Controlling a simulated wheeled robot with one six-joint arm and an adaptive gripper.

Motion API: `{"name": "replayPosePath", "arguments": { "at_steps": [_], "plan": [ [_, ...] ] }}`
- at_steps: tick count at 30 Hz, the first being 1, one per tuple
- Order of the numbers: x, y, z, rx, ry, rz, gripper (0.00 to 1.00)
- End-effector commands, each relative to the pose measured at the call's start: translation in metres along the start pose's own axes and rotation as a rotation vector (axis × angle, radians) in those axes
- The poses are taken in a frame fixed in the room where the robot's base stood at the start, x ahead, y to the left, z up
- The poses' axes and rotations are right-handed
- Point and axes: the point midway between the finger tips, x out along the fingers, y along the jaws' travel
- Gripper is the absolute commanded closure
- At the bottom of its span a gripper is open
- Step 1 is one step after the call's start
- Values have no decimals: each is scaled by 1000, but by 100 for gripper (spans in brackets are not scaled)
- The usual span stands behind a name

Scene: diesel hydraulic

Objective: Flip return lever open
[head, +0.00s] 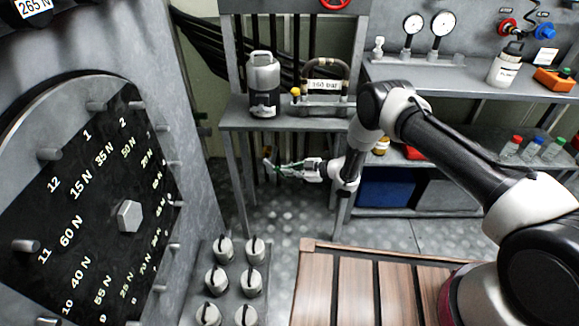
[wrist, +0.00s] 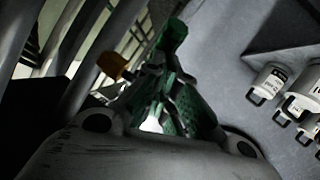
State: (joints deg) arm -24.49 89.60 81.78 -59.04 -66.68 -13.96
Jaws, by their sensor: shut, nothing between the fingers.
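My gripper (head: 272,165) hangs in front of the bench legs in the head view, below the bench top, with its fingers pointing left. In the wrist view my gripper (wrist: 172,40) shows its green fingers together, with nothing held between them. A small orange-brown piece (wrist: 113,66) shows just left of the fingers in the wrist view; I cannot tell whether it touches them or whether it is the lever. No part is clearly marked as the return lever. A yellow knob (head: 295,92) stands on the bench beside the block labelled 160 bar (head: 325,86).
A grey canister (head: 263,82) stands on the bench (head: 235,122). Several weights (head: 225,250) stand on a plate below. A large numbered dial (head: 100,200) fills the left. A wooden slatted top (head: 335,280) lies in front. A shelf with bottles (head: 515,147) is at right.

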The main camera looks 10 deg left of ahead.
Motion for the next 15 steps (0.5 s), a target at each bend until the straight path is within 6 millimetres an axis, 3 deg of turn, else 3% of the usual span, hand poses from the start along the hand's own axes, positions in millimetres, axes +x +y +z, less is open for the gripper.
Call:
{"name": "replayPosePath", "arguments": {
  "at_steps": [15],
  "plan": [
    [34, -18, 24, 0, 0, -2, 100]
  ]
}}
